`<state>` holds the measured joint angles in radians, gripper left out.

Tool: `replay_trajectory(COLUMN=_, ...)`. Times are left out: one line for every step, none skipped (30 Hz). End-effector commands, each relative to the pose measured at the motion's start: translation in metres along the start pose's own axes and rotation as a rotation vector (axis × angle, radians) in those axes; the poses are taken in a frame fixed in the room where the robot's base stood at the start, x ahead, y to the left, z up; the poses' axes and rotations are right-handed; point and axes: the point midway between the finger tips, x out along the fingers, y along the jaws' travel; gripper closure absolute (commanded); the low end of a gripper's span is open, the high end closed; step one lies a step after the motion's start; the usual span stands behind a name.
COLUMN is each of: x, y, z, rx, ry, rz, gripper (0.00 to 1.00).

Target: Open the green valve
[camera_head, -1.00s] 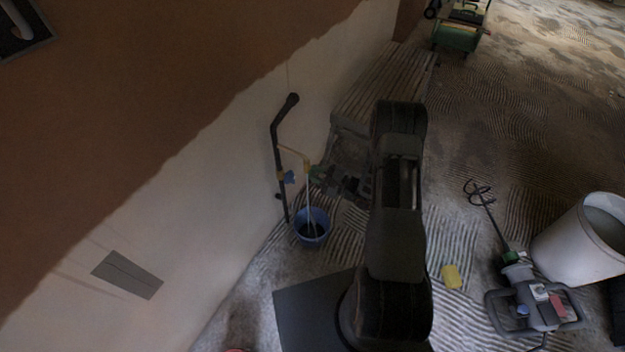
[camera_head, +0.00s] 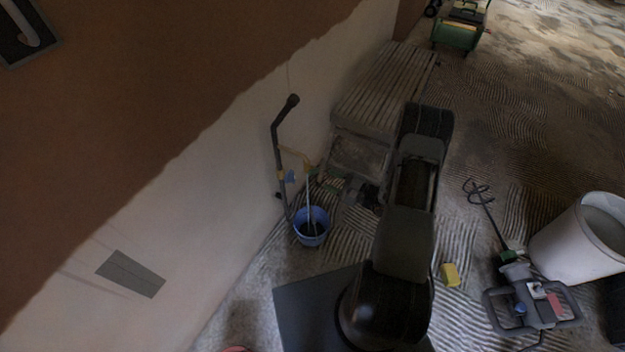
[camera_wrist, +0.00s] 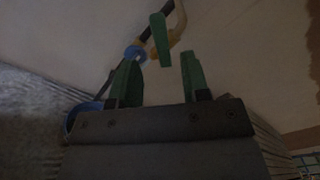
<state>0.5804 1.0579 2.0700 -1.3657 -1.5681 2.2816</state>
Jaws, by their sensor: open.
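The green valve handle (camera_wrist: 160,40) is a flat upright lever at the top middle of the wrist view, in front of a yellow pipe (camera_wrist: 179,22). In the head view it is too small to tell apart from my green fingers. My gripper (camera_wrist: 158,78) is open, with one green finger on each side and nothing between them. The lever shows just beyond the fingertips, between their lines, apart from them. In the head view my gripper (camera_head: 330,184) is right of the pipework, close to the wall. My arm hides part of the floor behind it.
A blue bucket (camera_head: 311,239) stands below. A yellow block (camera_head: 449,274), a mixer (camera_head: 530,307) and a white tub (camera_head: 566,250) are on the floor to the right.

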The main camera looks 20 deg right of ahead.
Motion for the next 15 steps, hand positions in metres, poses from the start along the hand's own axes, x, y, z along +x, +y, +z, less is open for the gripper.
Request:
replay_trajectory(x=-0.007, y=-0.001, z=0.000, rx=0.001, ry=0.003, rz=-0.002, gripper=0.57)
replay_trajectory(x=-0.011, y=-0.001, z=0.000, rx=0.001, ry=0.003, rz=-0.002, gripper=0.57)
replay_trajectory(x=-0.016, y=-0.001, z=0.000, rx=0.002, ry=0.003, rz=-0.002, gripper=0.57)
replay_trajectory(x=-0.020, y=-0.001, z=0.000, rx=0.002, ry=0.003, rz=-0.002, gripper=0.57)
replay_trajectory(x=-0.024, y=-0.001, z=0.000, rx=0.002, ry=0.003, rz=-0.003, gripper=0.57)
replay_trajectory(x=-0.029, y=-0.001, z=0.000, rx=0.002, ry=0.002, rz=-0.002, gripper=0.57)
replay_trajectory(x=-0.032, y=-0.001, z=0.000, rx=0.002, ry=0.003, rz=-0.003, gripper=0.57)
replay_trajectory(x=-0.036, y=-0.001, z=0.000, rx=0.001, ry=0.003, rz=-0.003, gripper=0.57)
replay_trajectory(x=-0.040, y=-0.001, z=0.000, rx=0.001, ry=0.002, rz=-0.002, gripper=0.57)
replay_trajectory(x=-0.043, y=-0.001, z=0.000, rx=0.001, ry=0.003, rz=-0.002, gripper=0.57)
replay_trajectory(x=-0.046, y=-0.001, z=0.000, rx=0.000, ry=0.002, rz=-0.002, gripper=0.57)
replay_trajectory(x=-0.049, y=-0.001, z=0.000, rx=0.000, ry=0.002, rz=-0.001, gripper=0.57)
replay_trajectory(x=-0.051, y=-0.001, z=0.000, rx=0.000, ry=0.002, rz=-0.001, gripper=0.57)
replay_trajectory(x=-0.053, y=-0.001, z=0.000, rx=0.000, ry=0.002, rz=-0.001, gripper=0.57)
replay_trajectory(x=-0.054, y=0.000, z=0.000, rx=0.000, ry=0.001, rz=-0.001, gripper=0.57)
